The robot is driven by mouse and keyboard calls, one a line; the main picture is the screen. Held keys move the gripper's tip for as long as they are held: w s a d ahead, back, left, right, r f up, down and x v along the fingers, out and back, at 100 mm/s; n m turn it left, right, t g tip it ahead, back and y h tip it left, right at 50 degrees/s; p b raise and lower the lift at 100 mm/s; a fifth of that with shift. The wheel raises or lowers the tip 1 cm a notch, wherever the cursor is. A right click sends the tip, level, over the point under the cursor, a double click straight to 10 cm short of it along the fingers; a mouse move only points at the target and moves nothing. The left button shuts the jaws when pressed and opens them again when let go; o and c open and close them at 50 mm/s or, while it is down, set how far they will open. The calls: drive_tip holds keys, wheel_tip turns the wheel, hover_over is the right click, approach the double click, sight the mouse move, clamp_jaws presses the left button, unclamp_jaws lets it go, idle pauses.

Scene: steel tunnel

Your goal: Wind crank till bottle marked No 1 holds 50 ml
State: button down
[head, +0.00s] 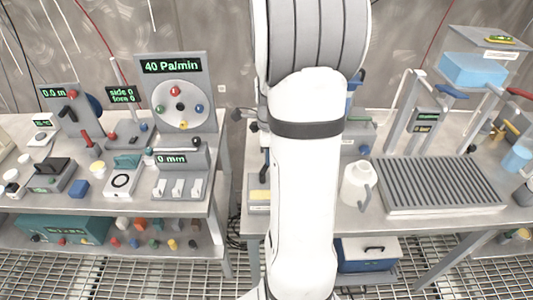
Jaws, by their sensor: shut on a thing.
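My white arm stands upright through the middle of the head view and covers much of the right bench behind it. My gripper does not show; it is out of sight behind the arm or outside the picture. No bottle with a readable No 1 mark shows.
On the right bench stand a white jug (357,184), a ribbed grey drain tray (440,184), a frame with a green display (423,128) and a tank of blue liquid (473,70). The left bench (140,198) is crowded with instruments. Grating floor (130,270) lies in front.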

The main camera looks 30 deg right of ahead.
drive_tip(key=shift+s+m, duration=0.15)
drive_tip(key=shift+m, duration=0.25)
idle(1.3)
drive_tip(key=c, duration=1.3)
unclamp_jaws()
wheel_tip(320, 180, up, 8)
drive_tip(key=shift+f, duration=0.1)
